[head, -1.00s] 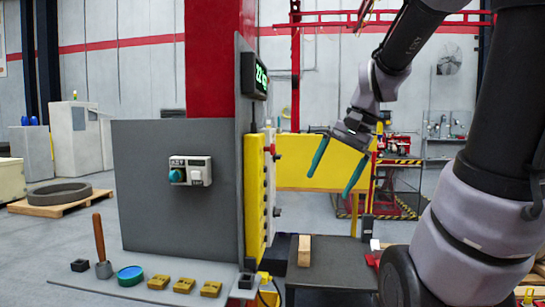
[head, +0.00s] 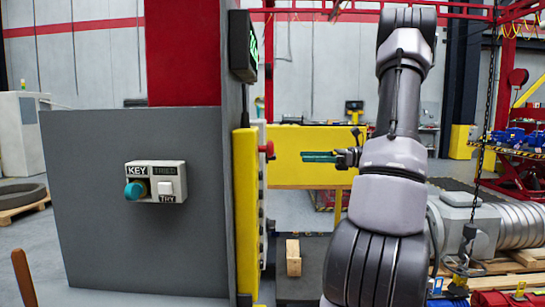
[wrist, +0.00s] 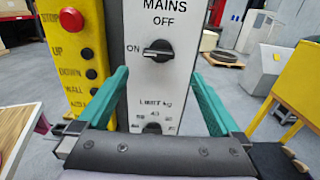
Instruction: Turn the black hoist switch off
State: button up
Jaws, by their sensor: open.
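The black hoist switch (wrist: 157,50) is a round knob on a white panel (wrist: 180,23) marked MAINS, seen face-on in the wrist view. OFF is printed above the knob and ON to its left. Its bar lies roughly level, toward ON. My gripper (wrist: 160,76) is open, with one teal finger on each side of the white panel's lower part, and nothing between them. In the head view my gripper (head: 305,157) points left at the panel, with a gap between. There the panel is edge-on and the switch cannot be made out.
A yellow strip (wrist: 80,100) with a red STOP button (wrist: 71,19) and several black buttons stands left of the white panel. A LIMIT dial (wrist: 152,127) is below the switch. A grey board with a KEY/TRY box (head: 155,182) is at left in the head view.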

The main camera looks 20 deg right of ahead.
jog(key=x, duration=1)
jog(key=c, duration=1.3)
